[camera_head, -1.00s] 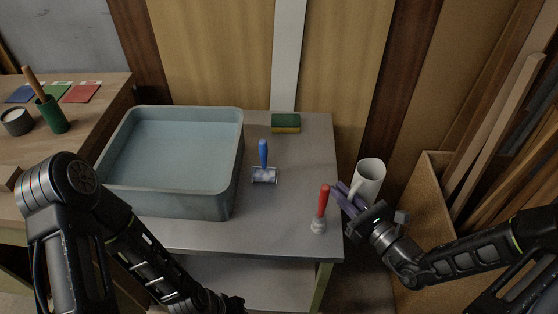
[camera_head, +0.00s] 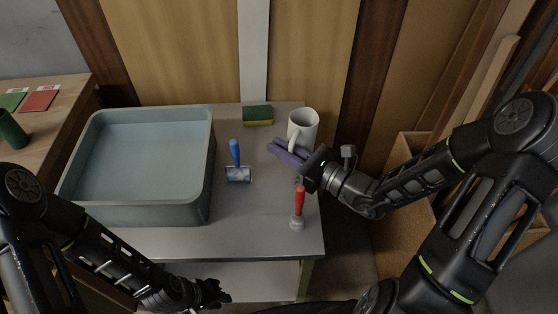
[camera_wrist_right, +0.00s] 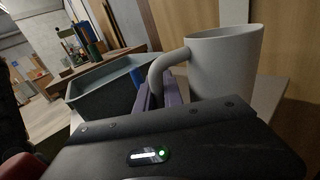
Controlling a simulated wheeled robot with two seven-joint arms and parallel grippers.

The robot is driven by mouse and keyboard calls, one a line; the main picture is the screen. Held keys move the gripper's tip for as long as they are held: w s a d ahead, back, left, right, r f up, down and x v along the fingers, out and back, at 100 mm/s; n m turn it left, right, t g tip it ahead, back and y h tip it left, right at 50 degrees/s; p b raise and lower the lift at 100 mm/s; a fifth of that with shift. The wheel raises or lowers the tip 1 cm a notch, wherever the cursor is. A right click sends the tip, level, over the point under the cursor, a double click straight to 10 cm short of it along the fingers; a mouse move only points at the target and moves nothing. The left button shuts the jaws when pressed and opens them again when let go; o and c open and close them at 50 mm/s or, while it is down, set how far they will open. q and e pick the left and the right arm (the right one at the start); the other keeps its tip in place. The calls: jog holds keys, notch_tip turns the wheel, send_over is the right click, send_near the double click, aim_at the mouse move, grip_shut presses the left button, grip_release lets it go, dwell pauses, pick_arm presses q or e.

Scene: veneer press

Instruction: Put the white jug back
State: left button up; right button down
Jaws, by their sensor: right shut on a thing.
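The white jug (camera_head: 304,124) is at the back right of the grey table (camera_head: 262,216), upright, with its handle toward my right gripper. My right gripper (camera_head: 289,152) is shut on the jug's handle with its purple fingers. In the right wrist view the jug (camera_wrist_right: 224,65) stands just beyond the purple fingers (camera_wrist_right: 163,95), its handle between them. I cannot tell whether its base touches the table. My left gripper (camera_head: 212,293) is low in front of the table, away from the jug; its fingers are dark and unclear.
A grey-blue tub (camera_head: 140,212) fills the table's left. A blue-handled roller (camera_head: 237,165), a red-handled tool (camera_head: 299,208) and a green-yellow sponge (camera_head: 258,115) stand or lie near. Wooden boards (camera_head: 486,85) lean at the right.

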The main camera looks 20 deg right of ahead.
jog(key=a+r+n+g+y+p, duration=0.3)
jog(key=r+g+y, duration=0.2)
jog(key=r, duration=0.6)
notch_tip(320, 180, down, 7)
jog(key=g+b, duration=0.1)
jog(key=b, duration=0.4)
jog(key=shift+s, duration=0.25)
jog(key=shift+f, duration=0.1)
